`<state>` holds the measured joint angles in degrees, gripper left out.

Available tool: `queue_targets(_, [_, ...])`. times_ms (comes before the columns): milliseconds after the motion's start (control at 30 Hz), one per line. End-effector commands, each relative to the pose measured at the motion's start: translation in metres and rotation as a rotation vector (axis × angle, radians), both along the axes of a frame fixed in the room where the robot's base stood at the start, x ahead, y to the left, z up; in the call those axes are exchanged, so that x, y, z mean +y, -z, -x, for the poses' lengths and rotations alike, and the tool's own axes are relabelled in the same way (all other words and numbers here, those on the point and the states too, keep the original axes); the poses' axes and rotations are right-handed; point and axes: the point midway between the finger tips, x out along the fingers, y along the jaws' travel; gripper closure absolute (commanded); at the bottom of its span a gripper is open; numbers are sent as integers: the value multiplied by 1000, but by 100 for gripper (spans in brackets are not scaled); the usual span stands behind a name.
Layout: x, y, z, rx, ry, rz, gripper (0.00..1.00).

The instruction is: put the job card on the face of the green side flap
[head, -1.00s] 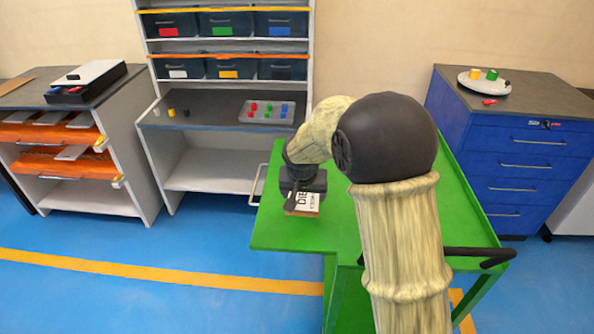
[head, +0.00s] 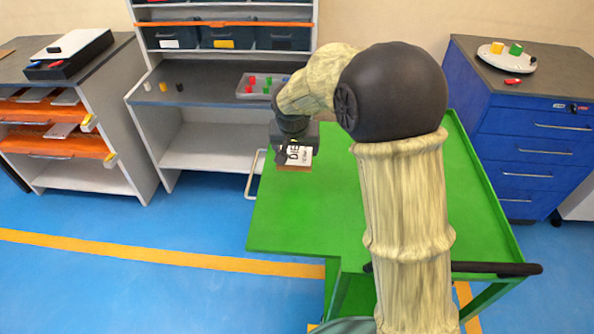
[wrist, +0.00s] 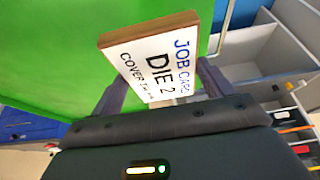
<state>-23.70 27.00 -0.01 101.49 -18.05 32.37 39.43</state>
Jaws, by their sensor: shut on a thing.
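The job card (head: 295,157) is a small white-faced block with a brown edge. In the head view my gripper (head: 294,132) holds the card at the far left part of the green trolley top. The green side flap seems to be the left part of the green surface (head: 300,215), which juts out past the trolley leg. Whether the card touches the green is unclear.
A grey handle (head: 253,175) sticks out at the trolley's left edge. A shelf bench (head: 210,110) with bins and a parts tray stands behind. A blue drawer cabinet (head: 535,150) is at right, a drawer unit (head: 60,130) at left. The front-left green surface is clear.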

Motion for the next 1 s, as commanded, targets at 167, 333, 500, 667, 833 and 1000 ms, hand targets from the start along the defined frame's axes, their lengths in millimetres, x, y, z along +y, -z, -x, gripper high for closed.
queue_targets(167, [0,8,0,2,0,1,45])
queue_targets(333, [0,37,1,4,0,3,45])
queue_targets(500, [0,60,0,0,0,1,45])
queue_targets(667, [1,63,0,-1,-2,1,45])
queue_targets(833, [1,63,0,-1,-2,1,45])
queue_targets(1000, [1,82,1,3,-1,2,45])
